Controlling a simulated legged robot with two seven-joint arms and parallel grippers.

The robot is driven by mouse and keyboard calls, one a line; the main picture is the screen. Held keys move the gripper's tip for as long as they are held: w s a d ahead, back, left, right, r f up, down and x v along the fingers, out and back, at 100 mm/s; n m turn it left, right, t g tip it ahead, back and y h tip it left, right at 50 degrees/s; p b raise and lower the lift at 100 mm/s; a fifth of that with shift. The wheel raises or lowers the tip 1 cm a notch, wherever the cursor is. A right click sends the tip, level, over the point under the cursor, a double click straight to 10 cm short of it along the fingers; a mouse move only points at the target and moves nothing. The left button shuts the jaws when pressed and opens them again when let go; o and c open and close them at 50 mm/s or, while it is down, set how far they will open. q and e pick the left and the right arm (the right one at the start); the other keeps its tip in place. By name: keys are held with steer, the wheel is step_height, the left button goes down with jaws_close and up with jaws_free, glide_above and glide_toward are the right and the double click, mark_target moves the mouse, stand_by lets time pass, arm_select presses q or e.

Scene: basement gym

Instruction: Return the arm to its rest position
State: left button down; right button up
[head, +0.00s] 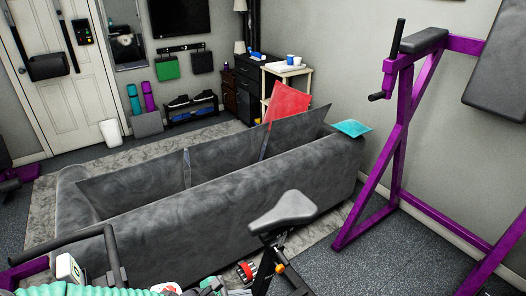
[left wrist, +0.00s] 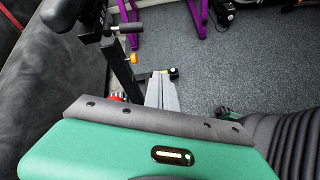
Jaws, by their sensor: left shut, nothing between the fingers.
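The left wrist view shows two pale grey fingers, which I take to be my left gripper (left wrist: 162,90), close together with nothing between them. They point away over the dark speckled floor. A green housing with a dark strip fills the lower part of that view and hides their base. The exercise bike's dark frame (left wrist: 125,70) stands close to their left; I cannot tell the exact gap. My right gripper is in neither view.
In the head view, a grey sofa (head: 230,190) fills the middle. The bike's seat (head: 283,212) stands in front of it. A purple rack (head: 400,130) is at the right, with clear floor (head: 400,260) below.

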arm_select(q)
steer(key=s+a+f+m+g+y+p, duration=0.1)
steer(key=s+a+m+g+y, duration=0.1)
steer(key=s+m, duration=0.25)
steer(key=s+a+f+m+g+y+p, duration=0.1)
steer(key=s+f+m+g, duration=0.1)
steer(key=s+m, duration=0.25)
steer(key=s+a+r+m+y+p, duration=0.1)
steer(key=s+a+r+m+y, duration=0.1)
steer(key=a+r+m, duration=0.2)
steer(key=s+a+r+m+y+p, duration=0.1)
steer(key=s+a+r+m+y, duration=0.2)
steer(key=r, duration=0.7)
steer(key=a+m, duration=0.2)
steer(key=m, duration=0.2)
steer(key=shift+r+m+p, duration=0.35)
steer(key=shift+r+m, duration=0.05)
steer(key=shift+d+r, duration=0.1)
steer(key=shift+d, duration=0.1)
steer(key=shift+a, duration=0.2)
